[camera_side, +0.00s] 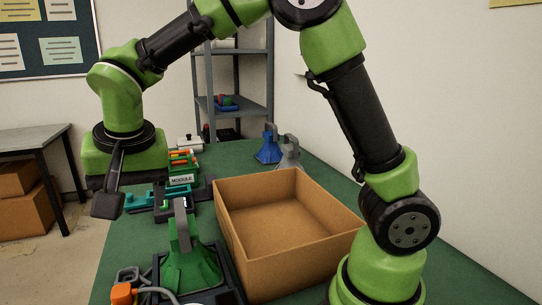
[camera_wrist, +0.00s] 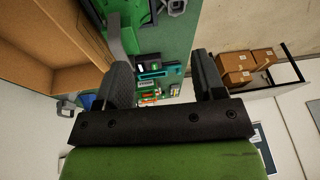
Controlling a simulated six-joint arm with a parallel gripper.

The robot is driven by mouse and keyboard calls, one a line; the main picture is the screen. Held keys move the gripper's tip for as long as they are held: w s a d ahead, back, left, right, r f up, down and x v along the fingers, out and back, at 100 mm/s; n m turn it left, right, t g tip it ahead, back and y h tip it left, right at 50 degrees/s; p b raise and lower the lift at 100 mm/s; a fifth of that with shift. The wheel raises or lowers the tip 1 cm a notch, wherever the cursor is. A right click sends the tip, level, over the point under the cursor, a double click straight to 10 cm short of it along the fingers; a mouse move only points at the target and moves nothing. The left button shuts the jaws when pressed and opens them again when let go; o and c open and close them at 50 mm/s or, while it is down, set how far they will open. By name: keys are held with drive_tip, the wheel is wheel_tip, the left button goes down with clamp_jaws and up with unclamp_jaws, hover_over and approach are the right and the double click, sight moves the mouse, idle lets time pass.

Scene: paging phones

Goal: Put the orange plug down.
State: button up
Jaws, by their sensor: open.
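An orange plug (camera_side: 122,294) shows at the bottom left of the side view, beside a grey looped part, with a pale cable near it. It appears to rest low at the front of the green table, partly cut by the frame edge. My gripper (camera_side: 110,198) hangs over the table's left edge, behind and above the plug and apart from it. In the wrist view my gripper (camera_wrist: 161,66) has its two dark fingers spread wide, with nothing held between them. I cannot make out the orange plug in the wrist view.
An open, empty cardboard box (camera_side: 290,283) fills the table's middle. A green funnel-shaped part (camera_side: 190,266) with a grey handle stands left of it. A labelled module (camera_side: 181,180) with coloured pieces sits behind. Blue (camera_side: 268,149) and grey handled parts stand at the back.

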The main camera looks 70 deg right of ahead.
drive_tip(key=s+d+r+n+t+y, duration=0.1)
drive_tip(key=s+d+r+n+t, duration=0.1)
drive_tip(key=s, duration=0.7)
drive_tip(key=s+d+r+n+t+y, duration=0.1)
drive_tip(key=s+d+r, duration=0.3)
drive_tip(key=s, duration=0.6)
drive_tip(key=shift+s+d+r+n+t+y, duration=0.2)
drive_tip(key=shift+r+n+t+y, duration=0.15)
drive_tip(key=shift+y, duration=0.35)
drive_tip(key=shift+c, duration=0.4)
idle(1.2)
